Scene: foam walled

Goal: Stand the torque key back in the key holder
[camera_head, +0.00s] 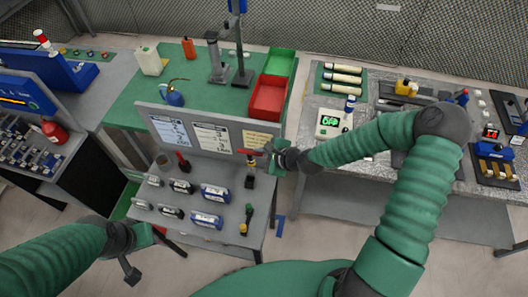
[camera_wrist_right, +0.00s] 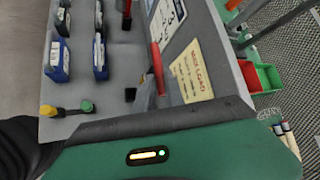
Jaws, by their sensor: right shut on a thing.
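My right gripper (camera_head: 268,155) is shut on the torque key, whose red handle (camera_head: 250,152) sticks out to the left above the right end of the grey bench. In the right wrist view the red handle (camera_wrist_right: 157,68) stands out beyond the green gripper body; the jaws are hidden. Below the handle is a dark upright piece with a yellow band (camera_head: 250,167); I cannot tell if it is key or holder. A small black block (camera_wrist_right: 130,95) lies beside it on the bench, perhaps the key holder. My left gripper (camera_head: 150,254) is open and empty, low at the left.
The grey bench (camera_head: 226,236) bears several blue and dark blocks, a red-topped tool (camera_head: 182,162) and a green-topped tool (camera_head: 248,213). An upright board with papers (camera_head: 212,138) closes its back. A red bin (camera_head: 268,97) stands behind. The bench's front right is partly clear.

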